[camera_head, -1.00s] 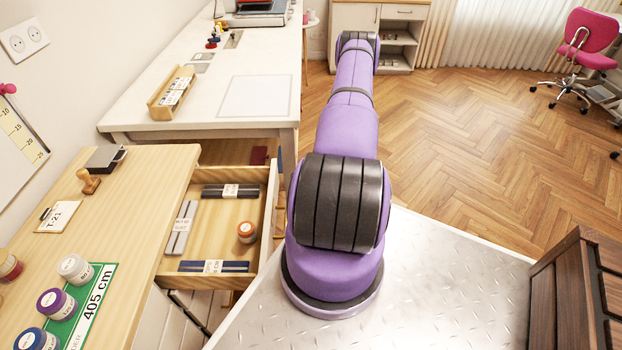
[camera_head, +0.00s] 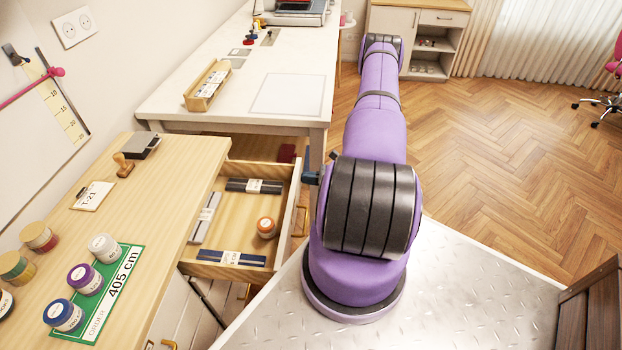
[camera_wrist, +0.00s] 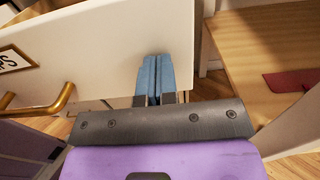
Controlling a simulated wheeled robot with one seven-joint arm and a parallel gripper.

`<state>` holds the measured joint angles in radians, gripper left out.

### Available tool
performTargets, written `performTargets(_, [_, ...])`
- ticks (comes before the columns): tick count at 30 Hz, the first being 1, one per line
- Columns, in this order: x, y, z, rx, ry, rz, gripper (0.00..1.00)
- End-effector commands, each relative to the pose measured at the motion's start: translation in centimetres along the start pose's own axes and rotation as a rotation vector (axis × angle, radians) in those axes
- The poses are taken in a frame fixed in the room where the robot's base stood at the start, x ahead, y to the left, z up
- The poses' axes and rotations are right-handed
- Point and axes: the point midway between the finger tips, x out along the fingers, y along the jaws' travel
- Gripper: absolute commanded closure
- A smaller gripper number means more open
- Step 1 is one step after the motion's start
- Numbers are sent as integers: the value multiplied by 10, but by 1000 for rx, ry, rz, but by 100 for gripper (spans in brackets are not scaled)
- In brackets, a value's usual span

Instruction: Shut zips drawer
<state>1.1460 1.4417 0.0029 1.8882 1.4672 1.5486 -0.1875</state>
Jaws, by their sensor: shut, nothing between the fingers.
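The open drawer (camera_head: 238,222) sticks out from under the wooden counter in the head view. It holds labelled grey and blue strips (camera_head: 230,258) and a small orange jar (camera_head: 267,227). Its contents labels are too small to read. In the wrist view a white drawer front (camera_wrist: 105,50) has a brass handle (camera_wrist: 40,108) and a partly cut-off label plate (camera_wrist: 14,60). My gripper (camera_wrist: 153,62) is shut and empty, its blue fingertips over the right part of this front; I cannot tell whether they touch it. In the head view my arm mostly hides my gripper (camera_head: 311,178).
A wooden surface (camera_wrist: 260,50) with a dark red item (camera_wrist: 290,82) lies right of the front. The white table (camera_head: 220,105) stands behind the drawer. Jars (camera_head: 85,278) and a stamp (camera_head: 123,165) stand on the counter (camera_head: 150,215).

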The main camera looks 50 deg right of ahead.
Motion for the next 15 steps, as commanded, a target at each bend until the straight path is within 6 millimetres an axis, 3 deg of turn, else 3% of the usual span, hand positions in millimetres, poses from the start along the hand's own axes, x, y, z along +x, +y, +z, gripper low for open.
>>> performTargets(5, [32, 1, 0, 1, -2, 2, 100])
performTargets(15, [124, 1, 0, 0, -3, 4, 100])
